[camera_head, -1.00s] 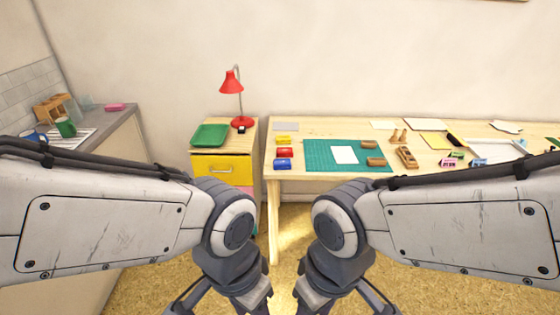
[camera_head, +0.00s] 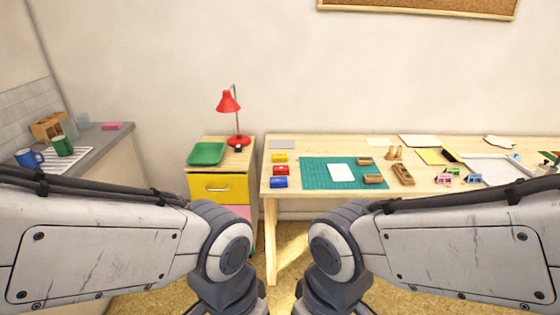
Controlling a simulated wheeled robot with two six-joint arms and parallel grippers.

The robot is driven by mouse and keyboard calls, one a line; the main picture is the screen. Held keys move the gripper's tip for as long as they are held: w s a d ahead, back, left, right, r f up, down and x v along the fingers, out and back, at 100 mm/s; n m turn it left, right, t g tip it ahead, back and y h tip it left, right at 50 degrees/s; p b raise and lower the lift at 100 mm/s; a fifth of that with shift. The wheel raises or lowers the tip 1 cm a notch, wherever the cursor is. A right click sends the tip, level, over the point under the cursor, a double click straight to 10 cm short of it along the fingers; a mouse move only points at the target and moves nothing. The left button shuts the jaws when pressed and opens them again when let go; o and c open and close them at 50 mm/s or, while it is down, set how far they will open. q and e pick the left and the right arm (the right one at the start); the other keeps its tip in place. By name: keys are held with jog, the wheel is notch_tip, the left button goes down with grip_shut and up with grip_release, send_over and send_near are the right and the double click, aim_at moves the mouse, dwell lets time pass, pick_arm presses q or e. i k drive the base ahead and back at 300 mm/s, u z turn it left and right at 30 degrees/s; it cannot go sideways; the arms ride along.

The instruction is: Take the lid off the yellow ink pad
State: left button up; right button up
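The yellow ink pad (camera_head: 279,157) is a small yellow block near the left end of the wooden desk. It sits behind a red ink pad (camera_head: 280,170) and a blue ink pad (camera_head: 279,182) in a short column. Its lid looks on, but it is too small to tell clearly. Both my arms reach in from the sides and bend down at the bottom middle, well short of the desk. My left and right grippers are below the picture's edge and out of view.
A green cutting mat (camera_head: 315,175) with a white card (camera_head: 341,172) lies right of the pads. A drawer cabinet (camera_head: 218,188) holds a green tray (camera_head: 206,153) and a red lamp (camera_head: 228,102). Wooden stamps (camera_head: 403,174) and papers lie further right. A counter with mugs is at left.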

aim_at(281, 156)
jog(key=z, duration=0.25)
jog(key=i, duration=0.3)
jog(key=z, duration=0.85)
jog(key=i, duration=0.65)
jog(key=z, duration=0.6)
jog(key=i, duration=0.85)
jog(key=u, duration=0.85)
jog(key=i, duration=0.95)
jog(key=u, duration=0.85)
